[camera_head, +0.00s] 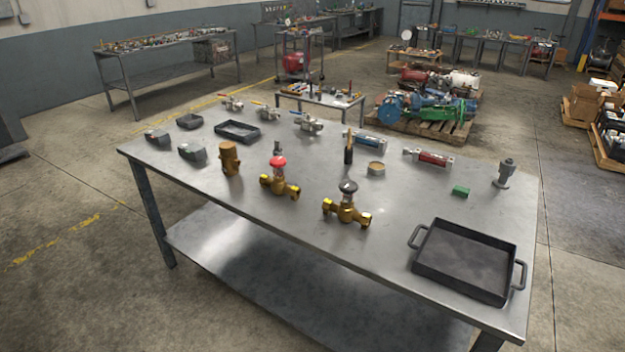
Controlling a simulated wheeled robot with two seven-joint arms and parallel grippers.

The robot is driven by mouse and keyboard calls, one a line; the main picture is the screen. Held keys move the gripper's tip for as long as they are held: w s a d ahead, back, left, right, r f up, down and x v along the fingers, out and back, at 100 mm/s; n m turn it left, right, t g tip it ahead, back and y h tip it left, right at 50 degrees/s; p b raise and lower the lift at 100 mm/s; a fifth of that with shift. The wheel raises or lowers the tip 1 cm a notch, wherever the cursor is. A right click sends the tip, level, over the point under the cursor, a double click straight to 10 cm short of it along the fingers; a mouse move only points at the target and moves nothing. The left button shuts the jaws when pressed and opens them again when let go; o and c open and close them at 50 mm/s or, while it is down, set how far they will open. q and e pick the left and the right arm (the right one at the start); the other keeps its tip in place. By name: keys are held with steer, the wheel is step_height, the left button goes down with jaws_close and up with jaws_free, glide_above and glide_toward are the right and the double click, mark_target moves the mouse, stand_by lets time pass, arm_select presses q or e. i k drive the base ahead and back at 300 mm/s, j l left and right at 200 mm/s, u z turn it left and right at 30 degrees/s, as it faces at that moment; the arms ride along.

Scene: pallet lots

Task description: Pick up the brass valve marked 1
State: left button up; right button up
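Two brass valves stand upright near the front edge of the steel table. One brass valve with a red handwheel (279,183) is left of the other, a brass valve with a black handwheel (346,211). A brass fitting without a handwheel (229,159) stands further left. I cannot read a number 1 on any of them at this size. Neither of my grippers shows in the head view.
The steel table (300,222) has a lower shelf. A black two-handled tray (467,262) stands empty at its right front. A smaller black tray (237,132), several valves, cylinders and a green block (460,190) lie further back. Bare tabletop lies between the valves and large tray.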

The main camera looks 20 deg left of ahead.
mark_target(279, 186)
steer(key=i+j+z, duration=0.15)
steer(key=j+z, duration=0.25)
steer(key=j, duration=0.5)
steer(key=j+z, duration=0.4)
steer(key=j, duration=0.5)
steer(key=j+z, duration=0.1)
steer(key=j, duration=1.8)
steer(key=k+j+z, duration=0.1)
steer(key=j, duration=1.75)
